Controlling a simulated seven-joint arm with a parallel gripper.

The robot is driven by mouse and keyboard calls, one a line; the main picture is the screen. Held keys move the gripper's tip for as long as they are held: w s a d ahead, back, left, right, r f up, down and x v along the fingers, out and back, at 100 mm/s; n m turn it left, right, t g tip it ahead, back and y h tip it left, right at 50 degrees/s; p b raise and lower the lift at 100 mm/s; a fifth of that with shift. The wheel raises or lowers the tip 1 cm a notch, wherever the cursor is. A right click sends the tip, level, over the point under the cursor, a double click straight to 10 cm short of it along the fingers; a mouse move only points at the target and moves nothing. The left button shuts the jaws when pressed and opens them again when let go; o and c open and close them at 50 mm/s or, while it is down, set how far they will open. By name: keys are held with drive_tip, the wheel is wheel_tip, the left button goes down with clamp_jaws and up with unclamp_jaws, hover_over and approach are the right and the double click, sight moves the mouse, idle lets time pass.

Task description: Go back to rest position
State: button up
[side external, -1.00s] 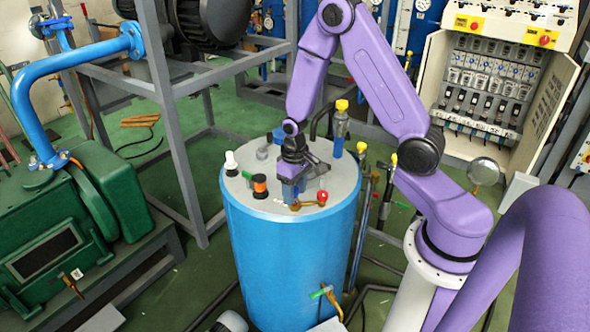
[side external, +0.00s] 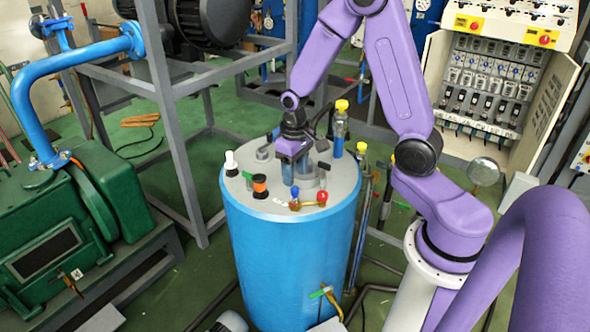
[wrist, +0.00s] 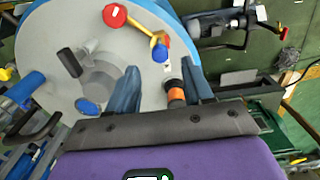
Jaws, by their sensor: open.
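My purple gripper (side external: 294,176) is above the lid of the blue tank (side external: 285,260), with its blue-grey fingers pointing down. In the wrist view my gripper (wrist: 160,78) has its two fingers spread apart, and nothing is held between them. A small brass valve fitting with a red knob (side external: 322,196) and a blue end (side external: 294,190) is on the lid in front of the fingers. In the wrist view its red knob (wrist: 115,15) and blue end (wrist: 159,53) lie beyond the fingertips.
The lid also carries a white knob (side external: 231,160), a black-and-orange fitting (side external: 260,186) and a yellow-capped blue fitting (side external: 340,125). A green machine (side external: 70,230) stands left, a grey frame (side external: 178,150) behind it, and an open electrical cabinet (side external: 490,85) at back right.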

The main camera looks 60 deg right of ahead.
drive_tip(key=shift+r, duration=0.1)
drive_tip(key=s+a+r+n, duration=0.6)
drive_tip(key=s+a+r, duration=0.1)
drive_tip(key=s+a, duration=0.25)
drive_tip(key=s+r+n, duration=0.2)
drive_tip(key=s+n, duration=0.1)
drive_tip(key=s, duration=0.3)
drive_tip(key=s+a+r+n, duration=0.1)
drive_tip(key=s+r+n, duration=0.1)
drive_tip(key=s, duration=0.5)
drive_tip(key=shift+s+a+n, duration=0.3)
drive_tip(key=shift+n, duration=0.5)
drive_tip(key=shift+r, duration=0.1)
